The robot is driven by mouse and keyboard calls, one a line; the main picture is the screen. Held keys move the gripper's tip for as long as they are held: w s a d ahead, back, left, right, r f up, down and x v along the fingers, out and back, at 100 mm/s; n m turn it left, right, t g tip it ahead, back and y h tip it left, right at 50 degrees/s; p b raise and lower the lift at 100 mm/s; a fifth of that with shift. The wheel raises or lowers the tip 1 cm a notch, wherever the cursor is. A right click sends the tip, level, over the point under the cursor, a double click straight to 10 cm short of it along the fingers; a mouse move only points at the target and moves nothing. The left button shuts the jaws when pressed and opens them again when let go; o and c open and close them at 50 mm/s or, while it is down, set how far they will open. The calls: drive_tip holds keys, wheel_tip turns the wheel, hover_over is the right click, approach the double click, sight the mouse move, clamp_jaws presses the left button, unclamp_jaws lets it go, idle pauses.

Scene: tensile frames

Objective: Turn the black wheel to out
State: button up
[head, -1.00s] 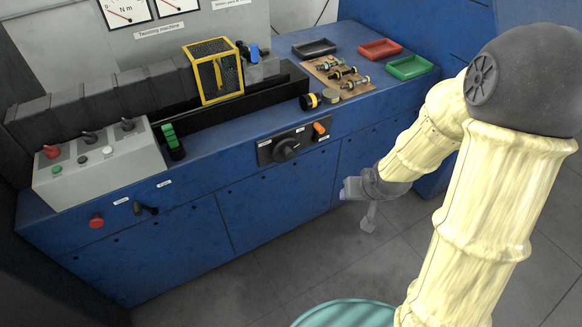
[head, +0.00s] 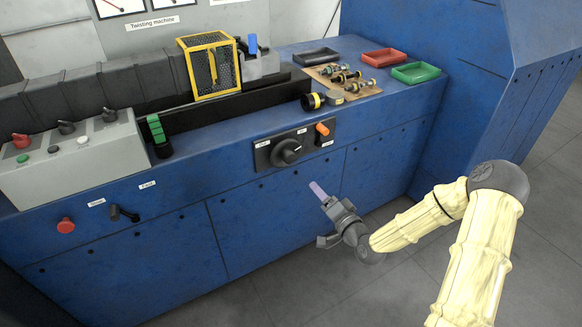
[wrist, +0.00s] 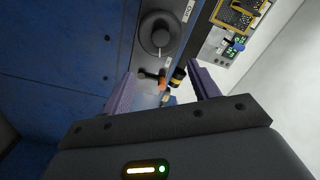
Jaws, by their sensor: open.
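The black wheel (head: 287,152) is a round knob on a dark panel on the blue machine's front. It also shows in the wrist view (wrist: 160,33), at the top, with a pale mark on its lower edge. Small white labels sit beside it, too small to read surely. My gripper (head: 322,212) is below and in front of the panel, apart from the wheel. In the wrist view its two purple fingers (wrist: 162,88) are spread, with nothing held between them.
An orange-handled switch (head: 322,129) sits right of the wheel on the same panel. A yellow-and-black cylinder (head: 313,102) stands on the ledge above. A red button (head: 66,225) and a black lever (head: 124,214) are at the left. The space before the panel is clear.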

sight(290, 160)
drive_tip(key=b+x, duration=0.1)
drive_tip(key=x, duration=1.6)
drive_tip(key=shift+w+a, duration=0.15)
drive_tip(key=shift+a, duration=0.05)
drive_tip(key=c, duration=1)
drive_tip(key=shift+o, duration=0.2)
